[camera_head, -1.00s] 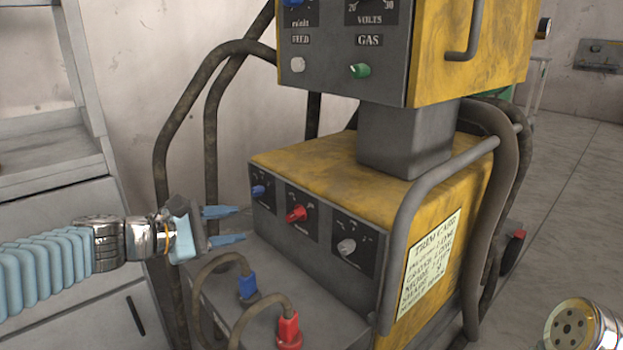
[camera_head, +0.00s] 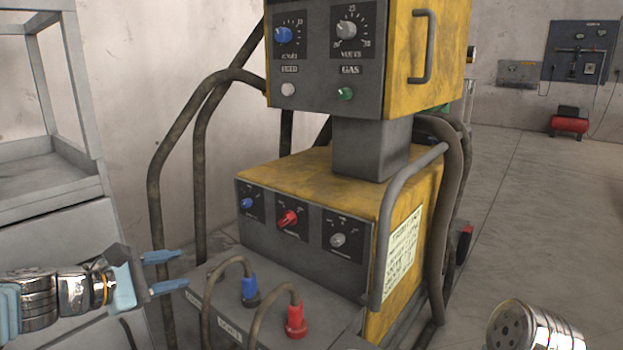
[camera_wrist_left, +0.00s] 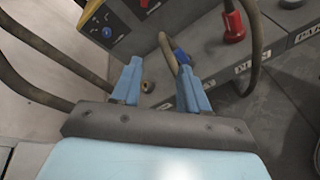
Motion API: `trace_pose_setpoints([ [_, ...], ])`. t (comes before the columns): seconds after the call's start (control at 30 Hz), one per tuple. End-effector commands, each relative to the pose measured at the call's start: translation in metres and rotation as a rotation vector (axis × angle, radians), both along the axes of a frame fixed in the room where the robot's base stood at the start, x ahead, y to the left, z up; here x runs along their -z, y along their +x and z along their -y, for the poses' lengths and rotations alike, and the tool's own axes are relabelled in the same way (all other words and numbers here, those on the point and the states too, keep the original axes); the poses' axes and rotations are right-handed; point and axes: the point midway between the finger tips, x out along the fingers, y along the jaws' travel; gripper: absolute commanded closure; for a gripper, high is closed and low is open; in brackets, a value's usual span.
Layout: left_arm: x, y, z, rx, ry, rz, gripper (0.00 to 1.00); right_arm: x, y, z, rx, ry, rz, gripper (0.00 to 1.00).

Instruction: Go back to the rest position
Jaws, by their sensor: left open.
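My left gripper (camera_head: 168,272) is at the left of the head view, left of the welding machine (camera_head: 320,220). Its two blue fingers are apart with nothing between them. In the left wrist view the open fingers (camera_wrist_left: 163,88) point toward the machine's front, near the blue plug (camera_wrist_left: 182,58) and its cable. The blue plug (camera_head: 249,288) and red plug (camera_head: 296,318) sit in the machine's lower front ledge. A silver rounded part of my right arm (camera_head: 535,325) shows at the bottom right; the right gripper's fingers are not visible.
A grey shelf cabinet (camera_head: 50,190) stands at the left. Bent tube rails (camera_head: 155,190) run beside the yellow machine. A red compressor (camera_head: 569,124) and wall panel (camera_head: 582,52) are at the back right. The floor (camera_head: 530,200) at the right is clear.

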Motion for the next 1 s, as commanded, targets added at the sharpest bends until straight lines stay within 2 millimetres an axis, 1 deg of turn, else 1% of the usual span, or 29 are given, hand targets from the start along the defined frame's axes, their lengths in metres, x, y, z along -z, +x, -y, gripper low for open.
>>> trace_pose_setpoints([
  [0.17, 0.031, 0.006, 0.002, 0.011, 0.054, -0.046, 0.56, 0.000, 0.000, 0.000, 0.001, 0.000, -0.001, 0.57],
  [0.27, 0.054, 0.008, 0.004, 0.022, 0.094, -0.079, 0.56, 0.000, 0.000, 0.000, 0.001, 0.000, -0.001, 0.57],
  [0.37, 0.082, 0.010, 0.006, 0.038, 0.147, -0.119, 0.56, 0.000, 0.000, 0.000, 0.001, 0.000, -0.001, 0.57],
  [0.47, 0.120, 0.011, 0.010, 0.069, 0.220, -0.169, 0.56, 0.000, -0.001, 0.000, 0.001, 0.000, -0.001, 0.57],
  [0.57, 0.166, 0.008, 0.015, 0.115, 0.313, -0.222, 0.56, 0.000, -0.001, 0.000, 0.001, 0.000, -0.001, 0.57],
  [0.67, 0.223, -0.001, 0.022, 0.194, 0.436, -0.281, 0.56, 0.001, -0.001, 0.000, 0.001, 0.000, -0.001, 0.57],
  [0.7, 0.252, -0.008, 0.027, 0.243, 0.500, -0.303, 0.56, 0.001, -0.001, 0.000, 0.001, 0.000, -0.001, 0.57],
  [0.77, 0.297, -0.022, 0.035, 0.336, 0.607, -0.330, 0.56, 0.001, -0.001, 0.000, 0.001, 0.000, -0.001, 0.57],
  [0.8, 0.327, -0.035, 0.041, 0.411, 0.681, -0.338, 0.56, 0.001, -0.001, 0.000, 0.001, 0.000, -0.001, 0.57],
  [0.87, 0.367, -0.054, 0.051, 0.528, 0.784, -0.330, 0.56, 0.000, -0.001, 0.000, 0.001, 0.000, -0.001, 0.57],
  [0.9, 0.389, -0.067, 0.058, 0.606, 0.843, -0.316, 0.56, 0.000, 0.000, 0.000, 0.001, 0.000, -0.001, 0.57],
  [0.97, 0.418, -0.086, 0.068, 0.719, 0.918, -0.281, 0.56, 0.000, 0.000, 0.000, 0.001, 0.000, -0.001, 0.57],
  [1.0, 0.435, -0.099, 0.075, 0.793, 0.959, -0.251, 0.56, 0.000, -0.001, 0.000, 0.001, 0.000, -0.001, 0.57],
])
